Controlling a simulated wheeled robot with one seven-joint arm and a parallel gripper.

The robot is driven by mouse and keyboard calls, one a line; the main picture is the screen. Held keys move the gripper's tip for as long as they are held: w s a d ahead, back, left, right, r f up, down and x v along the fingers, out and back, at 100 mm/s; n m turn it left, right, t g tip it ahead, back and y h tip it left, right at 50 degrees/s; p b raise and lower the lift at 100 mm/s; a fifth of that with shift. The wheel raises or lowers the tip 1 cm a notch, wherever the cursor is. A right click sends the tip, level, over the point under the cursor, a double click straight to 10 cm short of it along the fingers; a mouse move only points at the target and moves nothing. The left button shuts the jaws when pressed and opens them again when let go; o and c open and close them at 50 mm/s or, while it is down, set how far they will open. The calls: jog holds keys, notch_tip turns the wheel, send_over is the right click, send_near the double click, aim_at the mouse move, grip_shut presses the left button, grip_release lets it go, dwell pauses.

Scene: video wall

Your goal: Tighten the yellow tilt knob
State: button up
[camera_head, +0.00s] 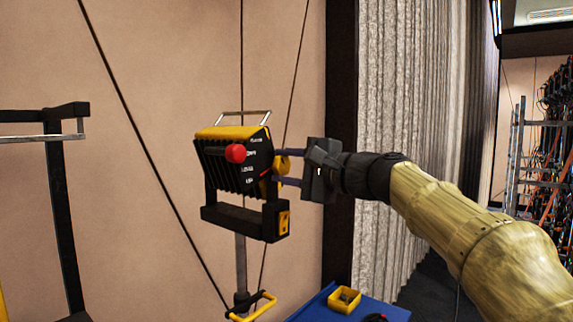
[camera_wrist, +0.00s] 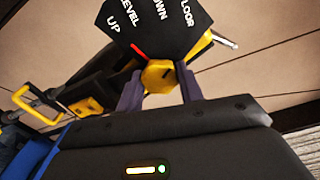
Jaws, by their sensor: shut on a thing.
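A black ribbed lamp-like unit with a yellow top (camera_head: 226,133) hangs in a bracket on a stand in the head view. The yellow tilt knob (camera_wrist: 160,76) is on its side, below a black dial plate (camera_wrist: 157,22) lettered UP, LEVEL, DOWN and FLOOR. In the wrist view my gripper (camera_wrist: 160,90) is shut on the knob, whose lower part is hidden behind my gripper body.
A blue surface (camera_head: 325,309) bears a yellow square piece (camera_head: 344,298). A grey curtain (camera_head: 385,130) hangs behind my arm.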

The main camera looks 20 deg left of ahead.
jog(key=m+p, duration=0.1)
jog(key=m, duration=0.2)
jog(key=shift+m, duration=0.4)
jog(key=shift+m+p, duration=0.45)
jog(key=shift+m, duration=1.15)
jog(key=shift+f, duration=0.1)
jog(key=o, duration=1)
jog(key=shift+d, duration=0.1)
jog(key=b+v, duration=0.6)
jog(key=v, duration=1.1)
jog(key=shift+d, duration=0.2)
jog(key=shift+s, duration=0.1)
